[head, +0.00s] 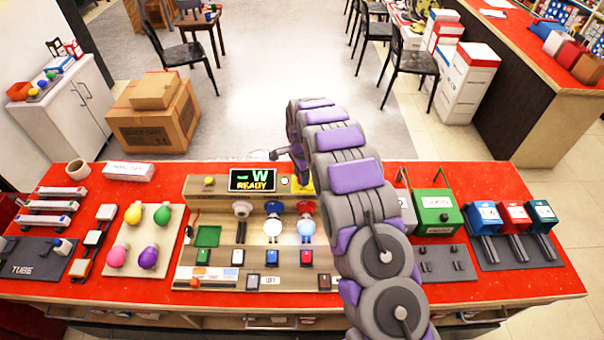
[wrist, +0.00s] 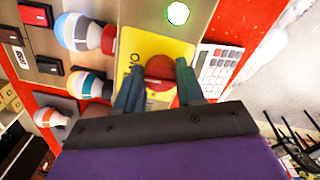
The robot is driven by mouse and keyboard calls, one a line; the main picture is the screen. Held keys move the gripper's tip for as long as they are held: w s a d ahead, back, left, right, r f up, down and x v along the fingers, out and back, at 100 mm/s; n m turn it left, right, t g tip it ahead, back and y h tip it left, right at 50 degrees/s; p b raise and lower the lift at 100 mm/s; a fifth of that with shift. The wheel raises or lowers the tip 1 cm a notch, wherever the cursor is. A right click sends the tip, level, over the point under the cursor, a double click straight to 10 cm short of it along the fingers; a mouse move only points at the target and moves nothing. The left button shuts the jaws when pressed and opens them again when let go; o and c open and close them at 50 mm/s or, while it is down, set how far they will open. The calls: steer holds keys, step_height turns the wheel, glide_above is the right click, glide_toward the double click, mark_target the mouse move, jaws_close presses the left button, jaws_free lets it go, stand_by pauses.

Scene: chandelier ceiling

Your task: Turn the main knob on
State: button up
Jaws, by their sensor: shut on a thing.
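The main knob (wrist: 158,68) is a round red knob on a yellow plate (wrist: 135,48) in the wrist view. My gripper (wrist: 160,82) has one finger on each side of the knob and is shut on it. The fingers and the dark palm cover part of the knob. In the head view, my arm hides the knob, and only a bit of the yellow plate (head: 301,187) shows. The display (head: 253,180) on the wooden test board (head: 225,225) reads "-W READY". A round pale lamp (wrist: 178,13) is lit near the plate.
Bulbs stand in sockets near the knob, including a blue-topped bulb (wrist: 78,32). A white keypad-like device (wrist: 216,70) lies close beside the plate. In the head view, loose coloured bulbs (head: 148,258) are at left and a green box (head: 437,212) at right on the red counter (head: 420,292).

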steer(key=shift+w+a+m, duration=0.1)
steer(key=shift+m, duration=0.3)
steer(key=o, duration=1)
steer(key=shift+a, duration=0.1)
step_height(320, 180, up, 17)
steer(key=shift+a+r+p, duration=0.1)
steer(key=shift+p, duration=0.5)
